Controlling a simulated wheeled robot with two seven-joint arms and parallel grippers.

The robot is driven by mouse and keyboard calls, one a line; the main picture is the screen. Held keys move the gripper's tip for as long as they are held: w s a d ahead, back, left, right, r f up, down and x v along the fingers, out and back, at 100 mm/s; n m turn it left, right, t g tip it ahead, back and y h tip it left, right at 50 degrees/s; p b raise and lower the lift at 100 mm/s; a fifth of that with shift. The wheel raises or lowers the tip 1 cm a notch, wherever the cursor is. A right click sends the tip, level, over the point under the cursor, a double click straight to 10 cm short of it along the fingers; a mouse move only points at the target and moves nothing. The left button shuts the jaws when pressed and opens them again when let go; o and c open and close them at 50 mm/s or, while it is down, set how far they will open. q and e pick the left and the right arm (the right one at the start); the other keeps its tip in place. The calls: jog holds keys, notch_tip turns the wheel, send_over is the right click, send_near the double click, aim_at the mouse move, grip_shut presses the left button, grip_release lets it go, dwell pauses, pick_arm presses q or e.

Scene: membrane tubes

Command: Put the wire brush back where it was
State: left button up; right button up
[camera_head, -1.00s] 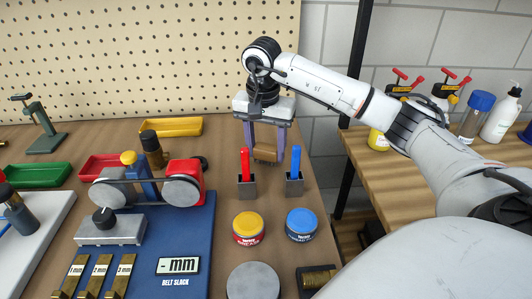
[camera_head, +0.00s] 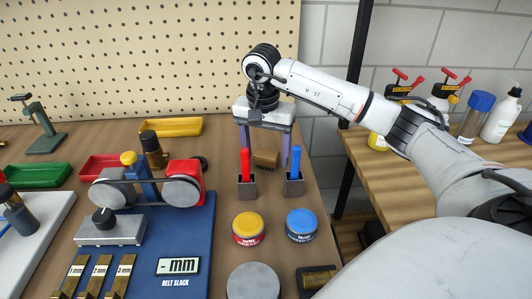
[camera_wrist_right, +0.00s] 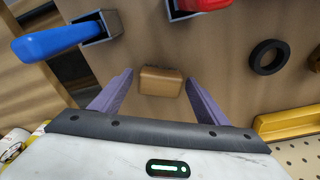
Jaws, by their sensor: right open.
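A small brown block, which looks like the wire brush (camera_head: 265,158), rests on the brown bench just behind the two small upright holders. My right gripper (camera_head: 265,152) is above it, pointing down and open, with one purple finger on each side. In the right wrist view the brush (camera_wrist_right: 162,81) sits between the open fingers (camera_wrist_right: 160,77), with a gap on both sides. The holders partly cover the finger ends in the head view. The bristles cannot be made out. My left gripper is not in view.
Grey holders with a red-handled tool (camera_head: 246,166) and a blue-handled tool (camera_head: 294,164) stand close in front of my gripper. A red-and-yellow tin (camera_head: 248,229) and a blue tin (camera_head: 301,225) are nearer. A black ring (camera_wrist_right: 268,57) and a yellow tray (camera_head: 171,127) lie left of it.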

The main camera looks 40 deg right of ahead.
aim_at(264, 156)
notch_tip(264, 156, up, 12)
jog(key=a+p, duration=0.1)
jog(key=shift+s+f, duration=0.2)
jog(key=shift+s, duration=0.15)
jog(key=shift+a, duration=0.1)
